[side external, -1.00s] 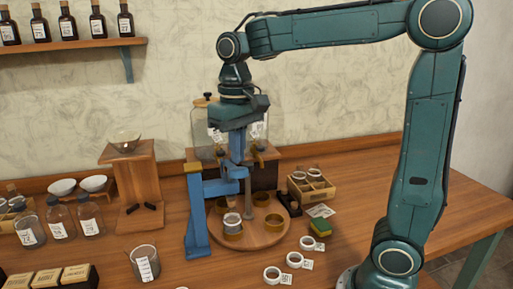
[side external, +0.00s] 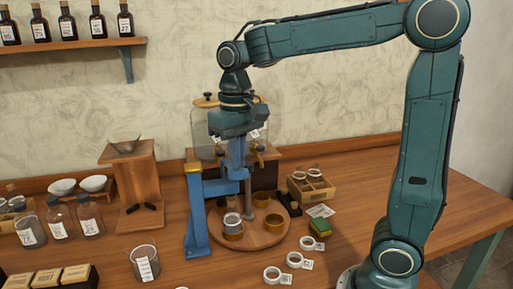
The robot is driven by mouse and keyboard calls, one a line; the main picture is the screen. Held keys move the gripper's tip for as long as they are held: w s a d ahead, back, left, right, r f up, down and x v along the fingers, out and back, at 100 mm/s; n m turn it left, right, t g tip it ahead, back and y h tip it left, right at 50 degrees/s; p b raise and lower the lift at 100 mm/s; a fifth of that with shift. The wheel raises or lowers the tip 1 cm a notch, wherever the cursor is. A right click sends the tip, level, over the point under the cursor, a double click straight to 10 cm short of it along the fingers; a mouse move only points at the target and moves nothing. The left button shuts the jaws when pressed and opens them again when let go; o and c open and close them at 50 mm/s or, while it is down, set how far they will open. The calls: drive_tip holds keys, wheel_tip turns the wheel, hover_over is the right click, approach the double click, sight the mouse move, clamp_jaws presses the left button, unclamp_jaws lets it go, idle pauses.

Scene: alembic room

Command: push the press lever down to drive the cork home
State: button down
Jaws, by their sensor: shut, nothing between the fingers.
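The blue press (side external: 196,215) stands at the left edge of a round wooden turntable (side external: 262,243). Its post has a brass cap, and a blue arm reaches right to a grey vertical rod (side external: 248,190) over the turntable. My gripper (side external: 237,158) points straight down over the press head, fingers shut and empty. Its tips overlap the blue parts there, so I cannot tell the lever apart or whether I touch it. A small glass vessel (side external: 232,221) sits in a brass cup on the turntable near the rod. The cork is too small to make out.
Other brass cups stand on the turntable. A wooden box (side external: 311,189) with jars, a green-yellow sponge (side external: 320,228) and several white rings lie to the right. A glass beaker (side external: 145,263) stands front left. A large glass jar (side external: 203,130) stands behind the press.

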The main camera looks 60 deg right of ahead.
drive_tip(key=shift+f, duration=0.55)
drive_tip(key=shift+s+a, duration=0.1)
drive_tip(key=shift+s, duration=0.05)
idle(0.4)
drive_tip(key=shift+f, duration=0.55)
idle(0.4)
drive_tip(key=shift+s+a, duration=0.1)
